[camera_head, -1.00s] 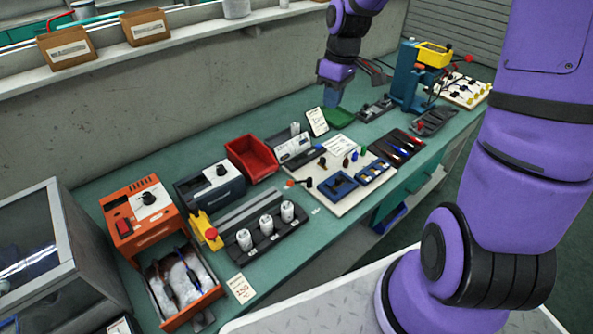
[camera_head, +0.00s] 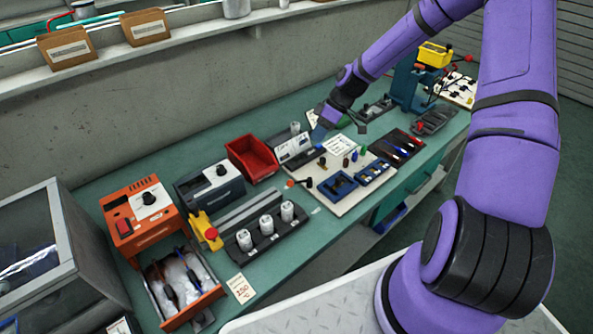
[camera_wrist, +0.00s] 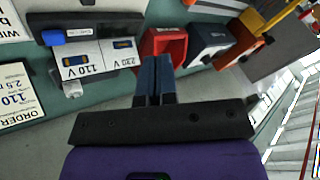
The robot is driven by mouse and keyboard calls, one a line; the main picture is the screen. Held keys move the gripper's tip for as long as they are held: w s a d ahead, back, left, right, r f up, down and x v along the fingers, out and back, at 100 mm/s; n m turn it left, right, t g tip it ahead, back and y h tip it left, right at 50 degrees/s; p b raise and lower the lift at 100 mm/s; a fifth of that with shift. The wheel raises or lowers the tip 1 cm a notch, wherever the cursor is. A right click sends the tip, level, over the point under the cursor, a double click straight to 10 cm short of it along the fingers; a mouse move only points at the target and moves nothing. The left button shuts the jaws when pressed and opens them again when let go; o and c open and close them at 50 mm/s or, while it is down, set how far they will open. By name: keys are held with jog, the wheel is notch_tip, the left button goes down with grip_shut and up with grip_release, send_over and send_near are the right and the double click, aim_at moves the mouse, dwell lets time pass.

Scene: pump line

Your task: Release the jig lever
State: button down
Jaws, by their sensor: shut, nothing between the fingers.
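A short lever with an orange-red ball end (camera_head: 291,183) and a dark end lies at the left edge of the white board (camera_head: 345,207); I take it for the jig lever. In the head view it looks laid roughly flat; its exact angle is too small to tell. A blue jig-like block (camera_head: 339,184) sits to its right on the board. My gripper (camera_head: 320,134) is above the far left part of the board, beyond the lever and apart from it. In the wrist view its two blue fingers (camera_wrist: 154,62) are together and empty. The lever is not clear in that view.
A red bin (camera_head: 251,158) stands left of the board, also seen in the wrist view (camera_wrist: 163,40). A dark control box (camera_head: 210,185) and a rack of white cylinders (camera_head: 265,238) stand nearer left.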

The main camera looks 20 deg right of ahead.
jog(key=x, duration=1)
jog(key=shift+s+a+f, duration=0.1)
jog(key=shift+a+f, duration=0.05)
jog(key=shift+s+a, duration=0.8)
jog(key=shift+s, duration=0.05)
jog(key=shift+s+a+f, duration=0.2)
jog(key=shift+s+a, duration=0.25)
